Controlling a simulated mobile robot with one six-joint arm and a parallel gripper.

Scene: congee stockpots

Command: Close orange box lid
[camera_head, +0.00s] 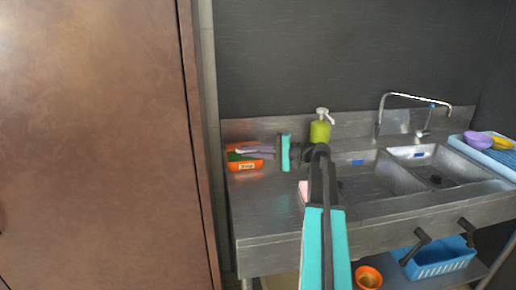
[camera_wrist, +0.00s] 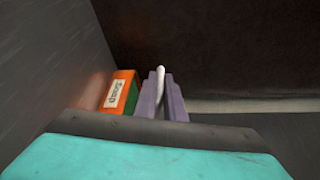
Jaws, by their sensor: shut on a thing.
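An orange box (camera_head: 245,165) with a pale label sits at the left end of the steel counter. Green shows inside its top in the head view, partly behind my fingers. In the wrist view the orange box (camera_wrist: 121,90) is left of my fingers, with a green side toward them. My gripper (camera_head: 243,151) is over the box's top right part; its purple-grey fingers show in the wrist view (camera_wrist: 161,80). They are closed around a thin white piece (camera_wrist: 161,72). I cannot tell whether this piece belongs to the lid. The lid itself is not clearly seen.
A green soap bottle (camera_head: 320,130) stands behind my arm. A double sink (camera_head: 385,172) with a faucet (camera_head: 415,97) is to the right. A blue tray (camera_head: 490,155) with purple and yellow bowls is at the far right. A brown door (camera_head: 95,140) is left of the counter.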

